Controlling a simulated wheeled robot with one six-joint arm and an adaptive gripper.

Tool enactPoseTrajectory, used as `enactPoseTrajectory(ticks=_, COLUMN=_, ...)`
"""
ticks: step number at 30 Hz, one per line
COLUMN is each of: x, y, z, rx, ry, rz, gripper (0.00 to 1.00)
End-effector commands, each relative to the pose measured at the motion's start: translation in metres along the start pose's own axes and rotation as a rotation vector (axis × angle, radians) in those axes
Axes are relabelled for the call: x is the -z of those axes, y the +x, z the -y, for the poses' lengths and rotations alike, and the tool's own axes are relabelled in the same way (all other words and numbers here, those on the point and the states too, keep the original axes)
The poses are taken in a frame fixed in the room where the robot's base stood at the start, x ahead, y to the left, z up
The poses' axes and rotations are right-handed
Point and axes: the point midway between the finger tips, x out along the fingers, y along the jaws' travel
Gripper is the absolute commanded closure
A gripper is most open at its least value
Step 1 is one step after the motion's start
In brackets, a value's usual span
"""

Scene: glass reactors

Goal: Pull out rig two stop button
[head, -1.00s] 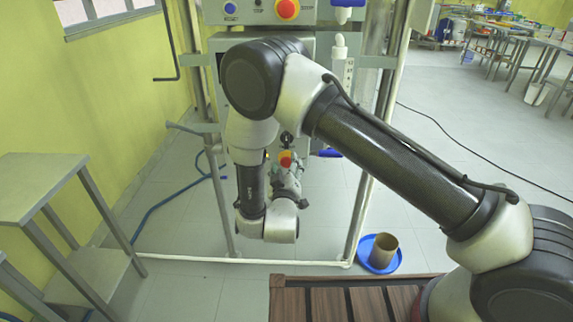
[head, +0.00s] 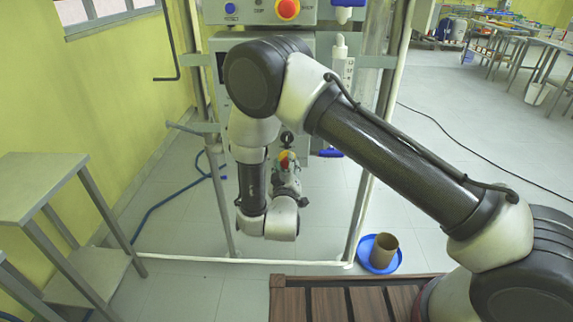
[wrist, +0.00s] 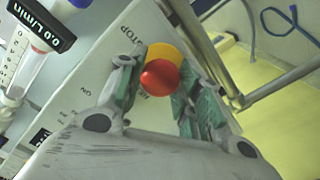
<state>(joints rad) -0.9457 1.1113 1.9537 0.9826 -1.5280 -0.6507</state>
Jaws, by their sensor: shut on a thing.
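A red stop button (wrist: 160,76) with a yellow collar sits on a pale panel (wrist: 95,65) marked STOP and ON in the wrist view. My gripper (wrist: 156,88) has its green-padded fingers on either side of the red head and is shut on it. In the head view my gripper (head: 287,172) is at the lower panel, its fingers partly covering the red and yellow button (head: 284,158). Another red stop button (head: 288,9) with a yellow collar is on the upper panel, clear of my arm. I cannot read a rig number.
Metal frame posts (head: 357,215) stand on both sides of the panels. A flowmeter with a display (wrist: 50,38) is close on the left in the wrist view. A blue dish (head: 378,262) holding a brown cup (head: 384,250) is on the floor. A grey step stand (head: 60,185) is at left.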

Motion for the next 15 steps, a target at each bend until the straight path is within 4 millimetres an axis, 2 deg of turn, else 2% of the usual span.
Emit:
enactPoseTrajectory(ticks=6, x=-0.0001, y=-0.0026, z=0.0006, rx=0.002, ry=-0.002, rz=0.000, gripper=1.00)
enactPoseTrajectory(ticks=7, x=-0.0001, y=-0.0026, z=0.0007, rx=0.002, ry=-0.003, rz=0.000, gripper=0.63)
enactPoseTrajectory(ticks=9, x=0.0000, y=-0.0026, z=0.0006, rx=0.002, ry=-0.003, rz=-0.001, gripper=0.50)
enactPoseTrajectory(ticks=11, x=0.0000, y=-0.0025, z=0.0006, rx=0.002, ry=-0.002, rz=-0.001, gripper=0.43)
enactPoseTrajectory(ticks=15, x=0.0001, y=-0.0022, z=0.0005, rx=0.001, ry=-0.002, rz=-0.001, gripper=0.43)
